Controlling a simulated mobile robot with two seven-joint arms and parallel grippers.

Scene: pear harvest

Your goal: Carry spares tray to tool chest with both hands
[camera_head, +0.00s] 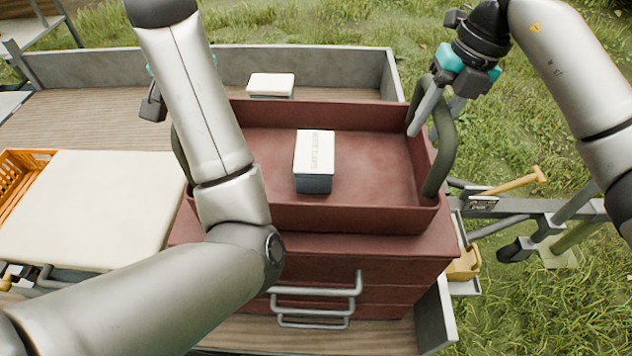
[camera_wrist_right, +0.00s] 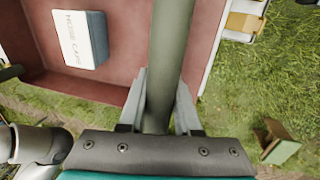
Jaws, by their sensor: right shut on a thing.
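The spares tray (camera_head: 320,218) is a dark red open box with a grey-green handle at each end. It sits over the top of the red tool chest (camera_head: 315,268); I cannot tell whether it rests fully on it. A white-and-blue box of hose caps (camera_head: 314,160) stands inside, also in the right wrist view (camera_wrist_right: 80,38). My right gripper (camera_head: 424,118) is shut on the right handle (camera_head: 441,150), which runs between its fingers in the wrist view (camera_wrist_right: 165,75). My left gripper (camera_head: 152,104) is mostly hidden behind my left arm, near the left handle.
The chest stands on a wooden trailer bed (camera_head: 95,112) with grey side walls. A small white-topped box (camera_head: 270,84) lies behind the tray. An orange crate (camera_head: 28,168) and a cream-covered surface (camera_head: 90,205) are at left. Grass and a grey frame with tools (camera_head: 510,207) lie at right.

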